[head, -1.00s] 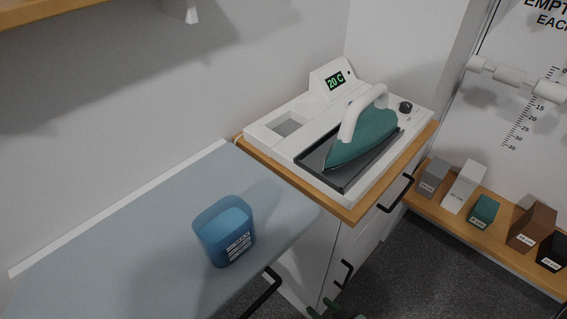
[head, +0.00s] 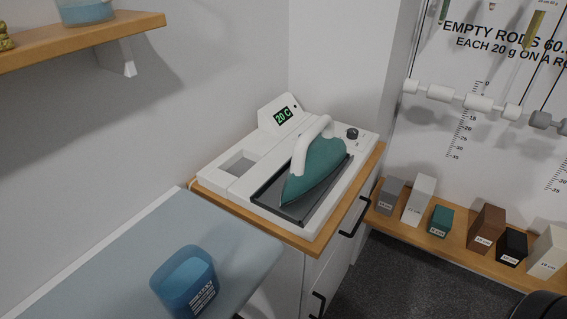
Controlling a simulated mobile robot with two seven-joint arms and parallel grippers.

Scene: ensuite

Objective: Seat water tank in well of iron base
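The blue translucent water tank (head: 184,283) stands on the grey-blue ironing board (head: 135,255), near its right end, with a white label on its side. The white iron base (head: 222,187) sits on the wooden-topped cabinet beyond the board. Its rectangular well (head: 240,165) is on the left part and looks empty. A teal iron (head: 318,168) with a white handle rests on the dark plate of the base. Neither of my grippers shows in the head view.
The display (head: 284,116) on the base reads 20 C. A wooden shelf (head: 110,35) juts from the wall at upper left. Labelled blocks stand on a low ledge (head: 400,229) at right. A dark rounded shape fills the lower right corner; I cannot tell what it is.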

